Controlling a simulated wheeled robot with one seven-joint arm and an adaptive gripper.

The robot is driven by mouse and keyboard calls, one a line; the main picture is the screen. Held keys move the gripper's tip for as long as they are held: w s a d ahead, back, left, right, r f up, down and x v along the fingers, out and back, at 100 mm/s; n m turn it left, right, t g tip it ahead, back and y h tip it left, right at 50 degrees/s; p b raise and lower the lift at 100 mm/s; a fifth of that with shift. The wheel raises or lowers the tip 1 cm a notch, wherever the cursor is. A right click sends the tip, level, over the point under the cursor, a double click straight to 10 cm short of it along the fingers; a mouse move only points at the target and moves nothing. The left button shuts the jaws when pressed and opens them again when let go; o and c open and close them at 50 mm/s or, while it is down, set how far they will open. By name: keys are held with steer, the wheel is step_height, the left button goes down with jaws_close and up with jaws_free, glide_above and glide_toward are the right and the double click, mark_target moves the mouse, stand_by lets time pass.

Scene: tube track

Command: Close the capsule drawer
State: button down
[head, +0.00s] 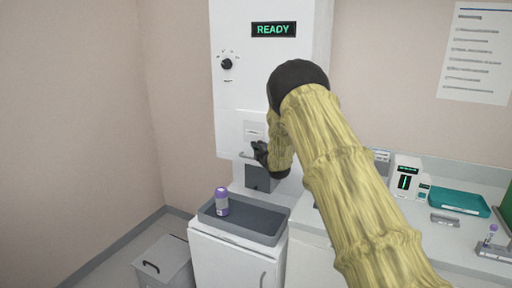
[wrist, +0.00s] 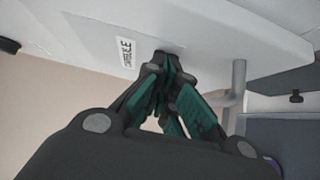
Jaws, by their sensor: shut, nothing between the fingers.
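The capsule drawer (head: 237,133) is a white panel low on the front of the tall white machine, with a small label and a bar handle (head: 247,155). In the wrist view the drawer front (wrist: 200,48) carries a "CAPSULE" label (wrist: 124,53), and the grey handle (wrist: 237,90) is to the right of my fingers. My gripper (head: 260,150) is shut and empty. In the wrist view its fingertips (wrist: 164,58) are at the drawer front, between label and handle; whether they touch cannot be told. My arm hides the drawer's right side, and how far it stands out is unclear.
The machine's display (head: 273,30) reads READY above a black dial (head: 227,64). Below, a grey tray (head: 262,223) holds a purple-capped tube container (head: 221,201). A lidded bin (head: 163,265) stands at lower left. A teal tray (head: 460,202) lies on the right counter.

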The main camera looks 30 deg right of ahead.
steer(key=shift+d+r, duration=0.15)
steer(key=shift+r, duration=0.15)
steer(key=shift+a+f, duration=0.2)
steer(key=shift+a, duration=0.05)
steer(key=s+a+b, duration=0.3)
steer(key=s+a, duration=0.1)
steer(key=s, duration=0.8)
steer(key=shift+s+f+b, duration=0.15)
steer(key=shift+b, duration=0.25)
